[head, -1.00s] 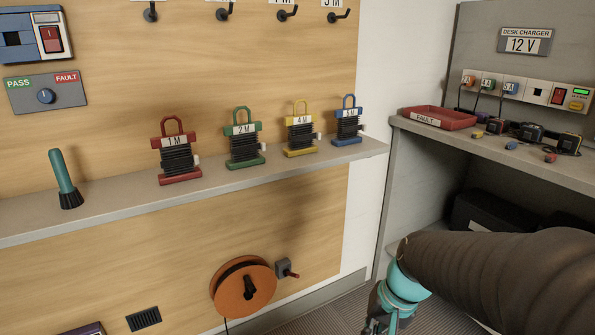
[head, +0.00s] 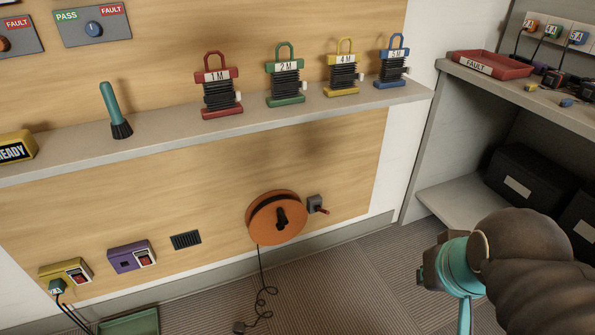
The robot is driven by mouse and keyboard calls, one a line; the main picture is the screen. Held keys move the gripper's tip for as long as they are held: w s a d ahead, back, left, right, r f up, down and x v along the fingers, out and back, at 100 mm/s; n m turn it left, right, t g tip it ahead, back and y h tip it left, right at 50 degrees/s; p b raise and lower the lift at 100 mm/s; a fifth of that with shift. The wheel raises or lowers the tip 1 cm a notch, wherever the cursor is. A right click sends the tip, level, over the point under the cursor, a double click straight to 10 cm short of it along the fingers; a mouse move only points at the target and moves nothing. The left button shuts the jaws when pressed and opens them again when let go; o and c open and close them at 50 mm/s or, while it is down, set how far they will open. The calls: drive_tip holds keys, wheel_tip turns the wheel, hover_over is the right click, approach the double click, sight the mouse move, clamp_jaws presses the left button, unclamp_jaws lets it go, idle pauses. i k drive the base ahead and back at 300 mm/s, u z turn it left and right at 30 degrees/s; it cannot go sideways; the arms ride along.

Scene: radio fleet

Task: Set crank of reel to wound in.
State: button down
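The orange reel (head: 263,219) is mounted low on the wooden wall panel in the head view. A black crank-like handle (head: 282,217) sits at its hub. A small grey box with a red-tipped lever (head: 320,209) is on the wall just right of the reel. A black cord (head: 262,275) hangs from the reel and lies in loops on the floor, ending in a dark plug (head: 239,327). My arm's teal wrist is at the lower right, well apart from the reel. My gripper's fingers cannot be made out there.
A shelf (head: 180,128) above the reel carries several coloured cord holders and a teal brush (head: 115,110). Yellow (head: 65,272) and purple (head: 131,256) socket boxes are low on the left. A green tray (head: 130,322) is on the floor. A desk with black bins stands right. Space before the reel is clear.

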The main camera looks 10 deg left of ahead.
sight(283, 221)
drive_tip(key=z, duration=1.3)
drive_tip(key=k, duration=0.7)
drive_tip(key=u, duration=1.7)
